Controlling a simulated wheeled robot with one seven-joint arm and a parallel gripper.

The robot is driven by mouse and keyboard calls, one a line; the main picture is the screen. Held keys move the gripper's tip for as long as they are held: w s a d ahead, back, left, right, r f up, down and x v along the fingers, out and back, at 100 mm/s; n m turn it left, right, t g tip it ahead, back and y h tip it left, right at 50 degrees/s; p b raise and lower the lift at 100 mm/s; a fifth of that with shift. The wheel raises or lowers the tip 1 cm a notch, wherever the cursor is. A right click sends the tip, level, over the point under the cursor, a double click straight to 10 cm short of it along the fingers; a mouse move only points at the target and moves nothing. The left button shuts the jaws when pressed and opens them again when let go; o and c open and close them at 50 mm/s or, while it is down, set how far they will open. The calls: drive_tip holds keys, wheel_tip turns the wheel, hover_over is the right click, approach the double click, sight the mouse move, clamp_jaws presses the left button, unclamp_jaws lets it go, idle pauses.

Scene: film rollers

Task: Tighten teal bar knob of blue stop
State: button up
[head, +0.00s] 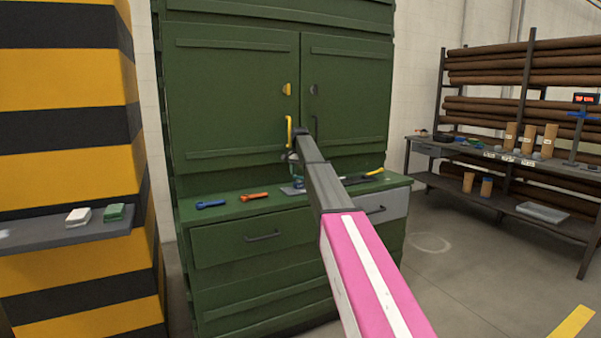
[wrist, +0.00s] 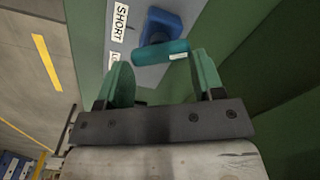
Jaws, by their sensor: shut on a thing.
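The blue stop (wrist: 158,27) sits on a grey plate (wrist: 148,75) at the top of the wrist view. Its teal bar knob (wrist: 160,53) lies crosswise in front of it, with a small pale mark near its right end. My gripper (wrist: 162,58) has green fingers on either side of the knob, and it is shut on the knob, whose ends lie between the fingertips. In the head view my gripper (head: 297,178) is small and low over the grey plate (head: 288,190) on the green cabinet's ledge. The stop and knob cannot be made out clearly there.
A "SHORT" label (wrist: 119,22) is on the plate. The green cabinet (head: 230,110) rises behind my arm. A blue tool (head: 210,205) and an orange tool (head: 254,196) lie left on its ledge. A yellow-handled tool (head: 374,173) lies right. A striped pillar (head: 70,170) stands left.

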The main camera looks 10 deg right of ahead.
drive_tip(key=n, duration=0.1)
drive_tip(key=f+n, duration=0.1)
drive_tip(key=shift+s+a+f+n, duration=0.3)
drive_tip(key=shift+n, duration=0.1)
drive_tip(key=shift+d+n, duration=0.25)
drive_tip(key=shift+n, duration=0.45)
drive_tip(key=shift+d+n, duration=0.25)
drive_tip(key=shift+n, duration=0.45)
drive_tip(key=shift+s, duration=0.15)
drive_tip(key=shift+d+f, duration=0.1)
drive_tip(key=o, duration=1)
drive_tip(key=shift+s+d, duration=0.15)
drive_tip(key=shift+d, duration=0.05)
drive_tip(key=shift+c, duration=0.2)
drive_tip(key=shift+w+r, duration=0.2)
drive_tip(key=shift+r, duration=0.45)
wheel_tip(320, 180, up, 11)
drive_tip(key=shift+a+r, duration=0.15)
drive_tip(key=shift+a, duration=0.05)
